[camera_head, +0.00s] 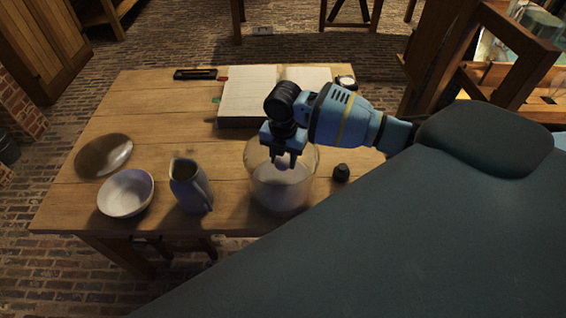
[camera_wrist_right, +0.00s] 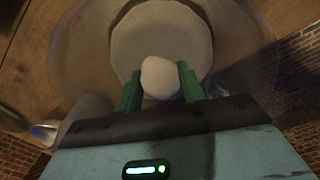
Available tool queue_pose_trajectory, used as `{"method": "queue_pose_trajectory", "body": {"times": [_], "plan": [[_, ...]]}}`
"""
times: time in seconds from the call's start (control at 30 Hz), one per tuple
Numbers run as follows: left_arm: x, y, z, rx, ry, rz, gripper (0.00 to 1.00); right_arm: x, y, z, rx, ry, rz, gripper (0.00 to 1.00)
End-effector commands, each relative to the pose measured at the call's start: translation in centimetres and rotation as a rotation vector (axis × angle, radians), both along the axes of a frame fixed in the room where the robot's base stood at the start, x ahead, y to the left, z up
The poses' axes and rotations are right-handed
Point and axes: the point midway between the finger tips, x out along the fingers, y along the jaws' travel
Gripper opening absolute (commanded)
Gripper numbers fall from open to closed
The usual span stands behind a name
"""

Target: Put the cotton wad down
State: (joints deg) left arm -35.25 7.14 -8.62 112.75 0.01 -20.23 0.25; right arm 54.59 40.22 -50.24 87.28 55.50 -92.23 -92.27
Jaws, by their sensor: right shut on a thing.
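My right gripper (camera_head: 285,160) is shut on the white, rounded cotton wad. In the right wrist view the wad (camera_wrist_right: 160,76) sits between the two green fingers (camera_wrist_right: 160,88). The gripper points down at the mouth of a large clear glass jar (camera_head: 256,160) near the table's front edge. The jar holds a pale round thing or filling (camera_head: 283,194), which also shows behind the wad in the right wrist view (camera_wrist_right: 160,38). I cannot tell whether the wad touches it. My left gripper is not in view.
A blue-grey pitcher (camera_head: 190,187), a white bowl (camera_head: 126,194) and a brownish round dish (camera_head: 104,155) stand left of the jar on the wooden table (camera_head: 150,110). A small dark knob-like piece (camera_head: 341,172) lies right of it. An open book (camera_head: 248,97) lies behind.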

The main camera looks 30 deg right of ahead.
Motion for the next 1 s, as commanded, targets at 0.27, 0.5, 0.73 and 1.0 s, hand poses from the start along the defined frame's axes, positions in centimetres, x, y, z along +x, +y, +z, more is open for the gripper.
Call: {"method": "queue_pose_trajectory", "body": {"times": [0.27, 0.5, 0.73, 1.0], "plan": [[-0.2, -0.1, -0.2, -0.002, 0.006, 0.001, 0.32, 0.0, 0.0, -2.6, 0.0, 0.0, -0.002, 0.21], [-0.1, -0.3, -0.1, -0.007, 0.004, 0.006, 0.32, 0.0, 0.0, -2.5, 0.0, 0.0, -0.001, 0.21], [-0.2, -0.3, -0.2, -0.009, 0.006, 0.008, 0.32, 0.0, 0.0, -2.9, 0.0, 0.0, -0.001, 0.48], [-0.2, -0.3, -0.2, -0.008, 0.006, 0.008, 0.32, 0.0, 0.0, -2.9, 0.0, 0.0, -0.001, 0.61]]}}
